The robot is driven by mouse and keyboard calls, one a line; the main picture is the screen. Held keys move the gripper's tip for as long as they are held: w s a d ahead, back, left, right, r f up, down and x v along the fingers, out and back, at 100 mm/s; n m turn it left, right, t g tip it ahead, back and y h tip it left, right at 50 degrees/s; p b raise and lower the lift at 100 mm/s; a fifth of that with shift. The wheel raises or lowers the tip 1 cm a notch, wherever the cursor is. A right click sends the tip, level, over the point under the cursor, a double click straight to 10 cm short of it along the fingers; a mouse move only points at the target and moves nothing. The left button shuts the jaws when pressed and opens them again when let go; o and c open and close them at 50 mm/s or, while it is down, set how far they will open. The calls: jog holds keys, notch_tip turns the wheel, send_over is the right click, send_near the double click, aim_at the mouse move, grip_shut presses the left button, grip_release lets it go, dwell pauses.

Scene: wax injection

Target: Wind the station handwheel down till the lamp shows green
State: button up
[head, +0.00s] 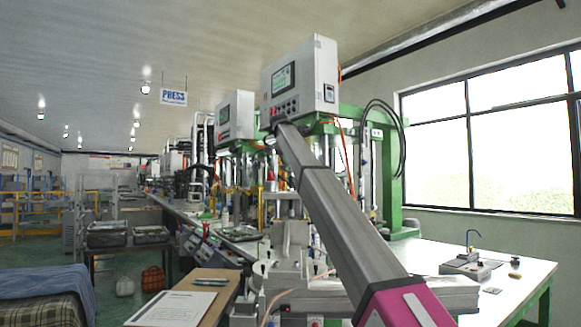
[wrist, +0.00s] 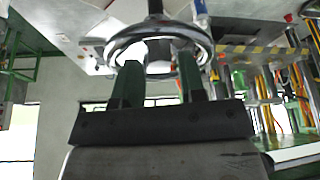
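In the wrist view, the handwheel (wrist: 118,43) is a dark, shiny ring with a central post, close in front of my gripper (wrist: 159,62). My two dark green fingers stand well apart, with a bright gap between them. Their tips reach the near part of the rim; I cannot tell whether they touch it. No green lamp is clear. A small red spot shows low in the head view (head: 285,308); I cannot tell whether it is the lamp. My arm hides the wheel and gripper in the head view.
Grey control boxes (head: 322,72) stand on green press frames (head: 392,185) around my arm. A white table (head: 525,277) with a small blue-tapped device is at right. A clipboard (head: 172,308) lies at lower left. Yellow-and-black striped edging (wrist: 262,50) is right of the wheel.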

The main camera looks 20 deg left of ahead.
jog(key=v, duration=0.8)
jog(key=shift+s+r, duration=0.1)
jog(key=shift+r, duration=0.2)
